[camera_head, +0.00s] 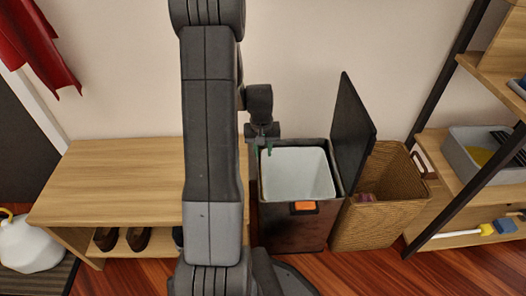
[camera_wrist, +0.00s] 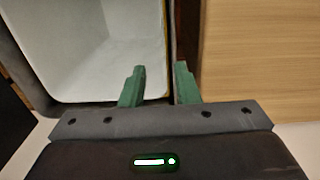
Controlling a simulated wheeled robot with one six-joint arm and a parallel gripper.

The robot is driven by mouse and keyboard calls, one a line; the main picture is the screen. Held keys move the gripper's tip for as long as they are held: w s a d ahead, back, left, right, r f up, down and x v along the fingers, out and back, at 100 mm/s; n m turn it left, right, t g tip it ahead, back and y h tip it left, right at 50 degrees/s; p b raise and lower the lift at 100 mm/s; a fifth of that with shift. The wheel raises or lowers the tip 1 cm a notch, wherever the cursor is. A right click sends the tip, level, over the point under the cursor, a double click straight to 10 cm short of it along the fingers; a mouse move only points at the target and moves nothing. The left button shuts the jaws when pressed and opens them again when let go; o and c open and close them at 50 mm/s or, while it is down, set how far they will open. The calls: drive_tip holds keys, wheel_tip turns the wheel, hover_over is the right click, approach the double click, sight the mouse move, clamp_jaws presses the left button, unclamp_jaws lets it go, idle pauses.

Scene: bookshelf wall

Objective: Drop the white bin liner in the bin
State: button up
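The bin (camera_head: 290,228) is a dark brown box with an orange label on its front. It stands on the floor with its dark lid (camera_head: 352,135) raised on the right. A smooth white lining (camera_head: 300,175) fills its inside and also shows in the wrist view (camera_wrist: 95,60); whether this is a separate liner cannot be told. No other white liner is in view. My gripper (camera_head: 264,152) is at the bin's back left corner. In the wrist view its green fingers (camera_wrist: 160,85) are apart, with nothing held between them, near the bin's edge. Whether they touch it is unclear.
A wooden bench (camera_head: 115,180) with shoes under it stands left of the bin. A wicker basket (camera_head: 385,200) stands close on the right, beside a shelf rack with a grey tub (camera_head: 462,160). A white jug (camera_head: 28,245) is at far left. Wooden floor lies in front.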

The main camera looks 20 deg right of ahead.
wheel_tip(320, 180, up, 13)
drive_tip(key=p, duration=0.4)
drive_tip(key=shift+a+f, duration=0.2)
drive_tip(key=shift+f, duration=0.1)
wheel_tip(320, 180, down, 12)
drive_tip(key=b, duration=0.3)
drive_tip(key=shift+d+r, duration=0.25)
